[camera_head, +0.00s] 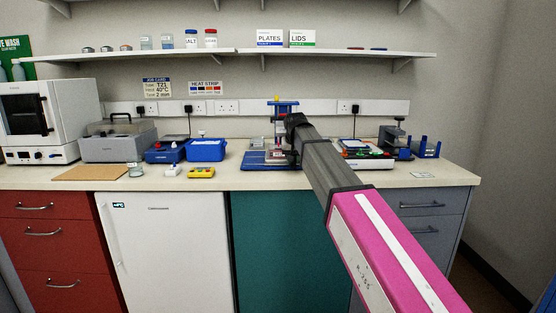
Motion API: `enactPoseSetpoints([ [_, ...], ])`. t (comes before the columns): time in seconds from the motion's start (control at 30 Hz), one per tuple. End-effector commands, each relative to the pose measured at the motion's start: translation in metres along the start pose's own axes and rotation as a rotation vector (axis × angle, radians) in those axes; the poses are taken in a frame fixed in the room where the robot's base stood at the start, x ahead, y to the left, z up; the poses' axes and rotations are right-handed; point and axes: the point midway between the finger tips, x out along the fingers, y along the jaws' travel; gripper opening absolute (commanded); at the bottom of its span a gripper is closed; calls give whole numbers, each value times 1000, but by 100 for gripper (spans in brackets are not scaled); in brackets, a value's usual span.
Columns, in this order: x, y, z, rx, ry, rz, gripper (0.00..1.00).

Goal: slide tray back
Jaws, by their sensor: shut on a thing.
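A blue pipetting station (283,103) stands on the bench a little right of the picture's middle. Its low blue base (258,163) reaches towards the bench's front edge. A small tray (275,155), pale with some red, sits on that base below the upright. My gripper (287,151) is down at the tray's right side and is shut on it. The fingertips are small and dark here, so the exact grip point is unclear. My arm covers the right part of the station.
A blue tub (206,149), a yellow block (201,172) and a grey lidded machine (118,140) stand to the left. A white flat instrument (365,160) and blue racks (427,148) stand to the right. A shelf (340,54) runs above.

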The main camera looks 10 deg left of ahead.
Motion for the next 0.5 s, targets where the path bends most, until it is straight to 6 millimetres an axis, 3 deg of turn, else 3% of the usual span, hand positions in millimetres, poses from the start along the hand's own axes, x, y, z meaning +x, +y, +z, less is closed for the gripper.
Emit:
enactPoseSetpoints([
  [0.1, -1, 23, 0, 2, 0, 2, 0],
  [0.2, -1, 32, 0, 0, 0, 1, 0],
  [0.5, -1, 37, 0, -1, 0, 3, 0],
])
